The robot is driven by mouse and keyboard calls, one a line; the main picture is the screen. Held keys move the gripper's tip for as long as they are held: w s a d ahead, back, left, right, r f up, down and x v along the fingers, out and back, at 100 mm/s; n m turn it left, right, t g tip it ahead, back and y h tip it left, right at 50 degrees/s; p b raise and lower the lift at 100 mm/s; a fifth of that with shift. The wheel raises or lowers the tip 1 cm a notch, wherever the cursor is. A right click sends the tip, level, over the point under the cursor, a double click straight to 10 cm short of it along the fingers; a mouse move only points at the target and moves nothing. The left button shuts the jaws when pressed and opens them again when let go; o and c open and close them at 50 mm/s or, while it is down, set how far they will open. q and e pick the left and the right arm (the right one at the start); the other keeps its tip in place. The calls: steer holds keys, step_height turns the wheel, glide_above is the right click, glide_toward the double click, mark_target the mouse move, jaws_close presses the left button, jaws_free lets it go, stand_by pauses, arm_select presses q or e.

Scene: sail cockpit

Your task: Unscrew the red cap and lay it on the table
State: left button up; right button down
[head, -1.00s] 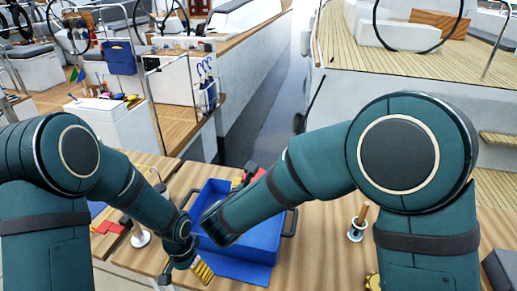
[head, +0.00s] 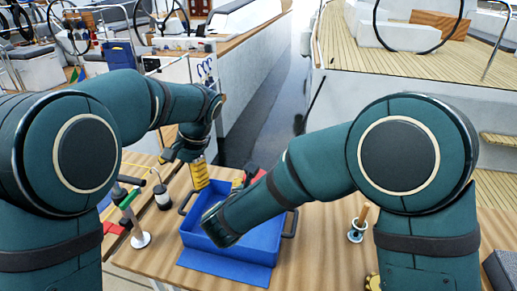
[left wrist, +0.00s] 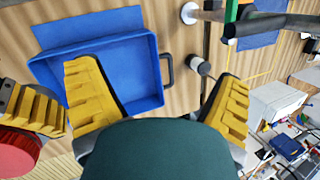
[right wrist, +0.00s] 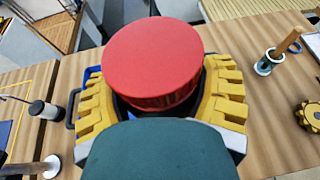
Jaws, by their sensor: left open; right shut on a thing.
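The red cap (right wrist: 152,62) is a round disc with a ribbed side. In the right wrist view it sits between the yellow fingers of my right gripper (right wrist: 160,100), which is shut on it. What lies under the cap is mostly hidden. The cap also shows at the lower left edge of the left wrist view (left wrist: 16,152), beside a yellow right finger. My left gripper (left wrist: 165,100) is open and empty, its yellow fingers wide apart, with the tray and table behind. In the head view the left gripper (head: 186,164) is beyond the blue tray's back left corner.
A blue tray (head: 262,239) stands on the wooden table (head: 318,255). A small stand with a wooden peg (head: 357,229) is to its right. Bare table lies right of the tray.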

arm_select(q)
steer(key=d+r+h, duration=0.1)
steer(key=d+r, duration=0.1)
steer(key=d, duration=0.4)
steer(key=d+r+m+h, duration=0.1)
steer(key=d+r, duration=0.1)
steer(key=d, duration=0.4)
steer(key=d+r+h, duration=0.2)
steer(key=d+r, duration=0.1)
steer(key=d, duration=0.3)
steer(key=shift+s+d, duration=0.15)
steer(key=shift+d, duration=0.2)
steer(key=shift+f, duration=0.4)
steer(key=shift+s+f, duration=0.1)
steer(key=shift+f, duration=3.45)
steer(key=c, duration=1.3)
steer(key=shift+s+d+n, duration=0.1)
steer(key=shift+d+n, duration=0.1)
steer(key=shift+n, duration=0.6)
steer(key=shift+r, duration=0.2)
